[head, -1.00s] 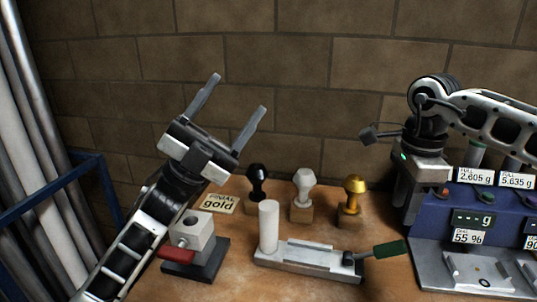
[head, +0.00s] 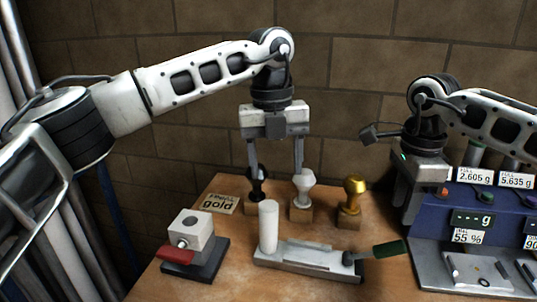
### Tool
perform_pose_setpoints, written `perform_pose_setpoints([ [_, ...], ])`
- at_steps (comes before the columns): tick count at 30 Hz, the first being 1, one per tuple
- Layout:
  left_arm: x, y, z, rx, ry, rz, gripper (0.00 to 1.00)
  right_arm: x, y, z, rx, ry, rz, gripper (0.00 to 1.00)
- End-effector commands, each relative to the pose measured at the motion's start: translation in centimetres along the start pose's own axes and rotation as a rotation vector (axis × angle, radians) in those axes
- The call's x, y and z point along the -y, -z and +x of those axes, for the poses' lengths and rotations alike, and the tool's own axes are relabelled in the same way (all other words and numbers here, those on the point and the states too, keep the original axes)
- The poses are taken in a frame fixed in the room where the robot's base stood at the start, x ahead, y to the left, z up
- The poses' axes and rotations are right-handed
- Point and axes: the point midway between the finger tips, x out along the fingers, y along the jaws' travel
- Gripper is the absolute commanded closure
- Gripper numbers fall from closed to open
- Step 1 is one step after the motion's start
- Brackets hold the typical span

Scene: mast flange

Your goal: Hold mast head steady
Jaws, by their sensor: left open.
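No part is plainly marked as the mast head. A short white upright cylinder (head: 268,228) stands at the left end of a grey fixture (head: 300,257) with a green handle (head: 376,250). Behind it, black (head: 257,185), white (head: 303,184) and gold (head: 353,190) finial-like knobs stand on wooden blocks. My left gripper (head: 276,168) points down, open and apparently empty, its fingertips near the black and white knobs; contact is unclear. My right gripper (head: 420,168) is at the left side of the blue console; its fingers are not clearly visible.
A grey block clamp with a red handle (head: 176,256) sits front left. A card reading "FINIAL gold" (head: 217,204) lies behind it, upside down in this view. The blue console (head: 482,208) with displays fills the right. A brick wall (head: 350,60) closes the back.

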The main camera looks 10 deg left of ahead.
Motion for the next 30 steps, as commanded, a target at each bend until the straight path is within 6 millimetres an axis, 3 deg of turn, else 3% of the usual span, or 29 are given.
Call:
perform_pose_setpoints([
  [3,-1.0,-0.9,-0.7,0.042,-0.049,-0.051,0.39,0.0,0.0,0.0,0.0,0.0,0.0,0.64],
  [8,-1.4,-1.1,0.6,0.049,-0.063,-0.063,0.39,0.0,0.0,0.0,0.0,0.0,0.0,0.64],
  [24,-1.9,-1.5,10.9,0.045,-0.059,-0.059,0.39,0.0,0.0,0.0,0.0,0.0,0.0,0.64],
  [30,-2.1,-1.6,13.8,0.046,-0.058,-0.059,0.39,0.0,0.0,0.0,0.0,0.0,0.0,0.64],
])
